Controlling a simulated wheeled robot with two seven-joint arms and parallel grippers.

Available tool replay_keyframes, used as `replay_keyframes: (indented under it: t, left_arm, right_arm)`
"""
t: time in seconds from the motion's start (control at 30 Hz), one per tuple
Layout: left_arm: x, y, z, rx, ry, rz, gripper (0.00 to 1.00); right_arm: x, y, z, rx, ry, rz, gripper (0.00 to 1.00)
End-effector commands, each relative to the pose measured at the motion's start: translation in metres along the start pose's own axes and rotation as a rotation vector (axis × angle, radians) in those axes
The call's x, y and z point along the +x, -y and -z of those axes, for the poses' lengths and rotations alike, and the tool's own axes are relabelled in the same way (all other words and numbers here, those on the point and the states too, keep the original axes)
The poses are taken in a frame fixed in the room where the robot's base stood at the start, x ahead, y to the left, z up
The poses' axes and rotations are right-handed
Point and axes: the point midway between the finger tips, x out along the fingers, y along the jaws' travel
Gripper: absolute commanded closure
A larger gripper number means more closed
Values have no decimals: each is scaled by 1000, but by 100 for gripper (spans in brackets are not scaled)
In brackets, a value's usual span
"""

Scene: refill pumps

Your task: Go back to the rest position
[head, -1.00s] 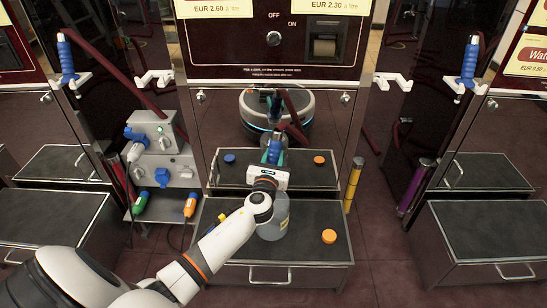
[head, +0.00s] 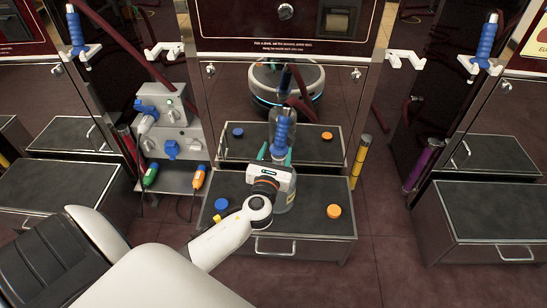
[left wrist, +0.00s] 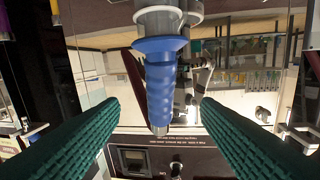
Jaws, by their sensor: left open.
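My left gripper (head: 274,155) is open, its two teal fingers apart. A blue nozzle (head: 283,130) stands upright just beyond it, above a clear bottle (head: 285,195) on the low box in the middle. In the left wrist view the nozzle's blue handle (left wrist: 160,88) shows between the spread fingers, touching neither, with a white-grey ring at its flange. My gripper and wrist hide much of the bottle, and I cannot tell how the nozzle sits in its neck. My right gripper is not in view.
A blue cap (head: 221,205) and an orange cap (head: 333,211) lie on the box top (head: 315,190). The shiny panel behind mirrors them. Other blue nozzles hang at left (head: 76,30) and right (head: 487,42). A grey device (head: 170,135) stands at left.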

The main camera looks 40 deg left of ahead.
Motion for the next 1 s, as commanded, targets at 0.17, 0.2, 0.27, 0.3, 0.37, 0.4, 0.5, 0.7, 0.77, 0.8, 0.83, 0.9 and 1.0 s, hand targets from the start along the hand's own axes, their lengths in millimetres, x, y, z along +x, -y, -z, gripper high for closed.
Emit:
replay_keyframes:
  t: [0.17,0.2,0.27,0.3,0.37,0.4,0.5,0.7,0.77,0.8,0.83,0.9,1.0]
  left_arm:
    - [-24,0,0,1,0,0,43]
    - [-27,0,0,1,1,0,43]
    - [-30,0,0,0,0,0,43]
    - [-31,0,0,0,-1,1,43]
    - [-32,0,0,0,-1,1,43]
    - [-32,0,0,0,-1,1,43]
    - [-34,2,0,-37,9,10,43]
    - [-66,18,-16,-556,148,160,43]
    - [-85,24,-27,-814,220,256,43]
    - [-99,26,-35,-988,268,330,43]
    - [-111,27,-41,-1116,306,390,43]
    - [-139,26,-53,-1390,386,539,43]
    - [-176,19,-64,-1687,478,748,43]
  right_arm:
    - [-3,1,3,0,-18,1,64]
    - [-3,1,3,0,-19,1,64]
    - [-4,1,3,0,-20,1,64]
    - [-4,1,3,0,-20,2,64]
    - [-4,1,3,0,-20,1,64]
    - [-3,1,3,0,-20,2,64]
    - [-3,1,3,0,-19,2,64]
    - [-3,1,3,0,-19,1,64]
    - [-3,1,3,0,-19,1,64]
    - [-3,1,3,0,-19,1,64]
    - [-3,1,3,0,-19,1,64]
    - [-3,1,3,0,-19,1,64]
    - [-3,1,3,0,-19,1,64]
